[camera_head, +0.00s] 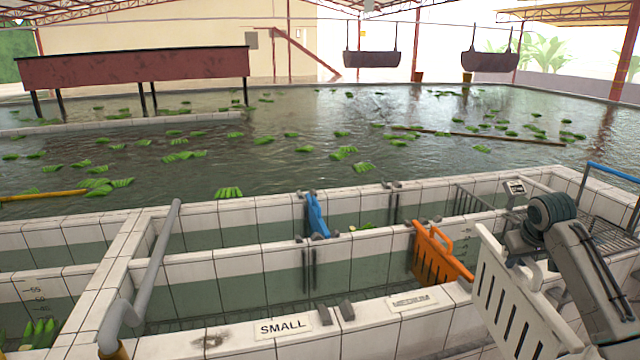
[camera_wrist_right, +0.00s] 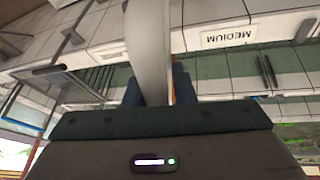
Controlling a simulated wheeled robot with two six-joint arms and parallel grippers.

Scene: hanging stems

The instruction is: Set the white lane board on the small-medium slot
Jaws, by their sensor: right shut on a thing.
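The white lane board (camera_head: 512,300), a slotted panel with a handle, hangs tilted at the lower right in the head view. My right gripper (camera_head: 522,258) is shut on its handle; the wrist view shows the white handle (camera_wrist_right: 150,50) between the fingers. Between the SMALL sign (camera_head: 283,326) and a second sign (camera_head: 412,302), dark brackets (camera_head: 346,310) mark a slot on the near wall. Matching dark rails (camera_head: 308,270) stand on the wall across the lane. No board stands between them. The wrist view shows a MEDIUM sign (camera_wrist_right: 229,37) upside down. My left gripper is out of view.
An orange board (camera_head: 440,256) stands in the lane left of the white board. A blue board (camera_head: 317,215) stands in the farther lane. A grey pipe (camera_head: 150,265) crosses the tank walls at left. A metal rack (camera_head: 600,235) is at right.

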